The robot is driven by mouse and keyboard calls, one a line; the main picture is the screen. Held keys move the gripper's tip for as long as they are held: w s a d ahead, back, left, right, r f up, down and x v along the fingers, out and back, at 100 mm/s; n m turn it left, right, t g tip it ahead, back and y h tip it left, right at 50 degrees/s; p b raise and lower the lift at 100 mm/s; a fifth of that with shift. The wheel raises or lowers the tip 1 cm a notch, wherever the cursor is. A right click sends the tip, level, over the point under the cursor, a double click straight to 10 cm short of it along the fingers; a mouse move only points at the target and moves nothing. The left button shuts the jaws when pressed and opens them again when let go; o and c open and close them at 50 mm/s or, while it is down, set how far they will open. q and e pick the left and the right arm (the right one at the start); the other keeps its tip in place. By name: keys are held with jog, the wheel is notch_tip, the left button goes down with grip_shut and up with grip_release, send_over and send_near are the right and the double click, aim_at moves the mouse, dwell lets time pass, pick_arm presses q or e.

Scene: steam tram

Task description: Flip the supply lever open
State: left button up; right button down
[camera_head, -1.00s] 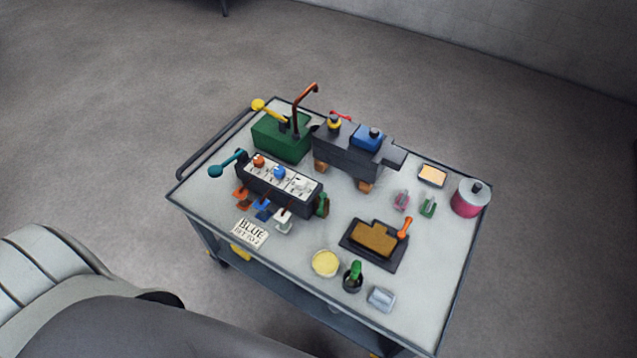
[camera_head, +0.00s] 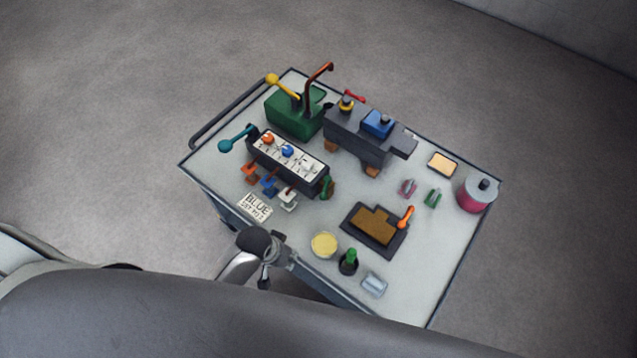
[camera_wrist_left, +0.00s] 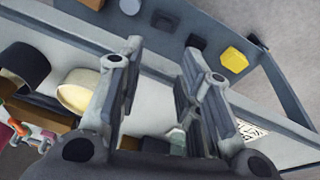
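Several levers stand on the cart (camera_head: 345,280), and none is labelled as the supply lever. A teal-knobbed lever (camera_head: 238,138) sticks out at the left end of the dark control box (camera_head: 262,163). A yellow-knobbed lever (camera_head: 283,85) and a tall brown-orange bent handle (camera_head: 316,75) rise by the green box (camera_head: 291,114). A small red handle (camera_head: 354,96) is on the dark block behind. My left gripper (camera_head: 267,270) is at the cart's front edge, apart from all levers. In the left wrist view its fingers (camera_wrist_left: 162,62) are spread with nothing gripped. My right gripper is out of view.
A yellow round dish (camera_head: 324,244), a green-topped bottle (camera_head: 348,262) and a dark tray (camera_head: 375,231) stand right of my gripper. Coloured tabs (camera_head: 269,185) project from the control box's front.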

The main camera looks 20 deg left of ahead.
pick_arm(q)
jog(key=h+p, duration=0.1)
jog(key=p, duration=0.1)
send_near(323, 192)
jog(key=s+f, duration=0.5)
jog(key=f, duration=0.2)
jog(key=w+r+n+g+p, duration=0.1)
jog(key=w+r+n+g, duration=0.1)
jog(key=w+r, duration=0.65)
jog(key=f, duration=0.3)
jog(key=s+d+f, duration=0.1)
jog(key=f, duration=0.5)
jog(key=shift+s+d+f, duration=0.1)
jog(key=shift+s+d, duration=0.2)
jog(key=shift+d, duration=0.05)
jog(key=shift+c, duration=0.3)
jog(key=shift+m, duration=0.3)
grip_shut()
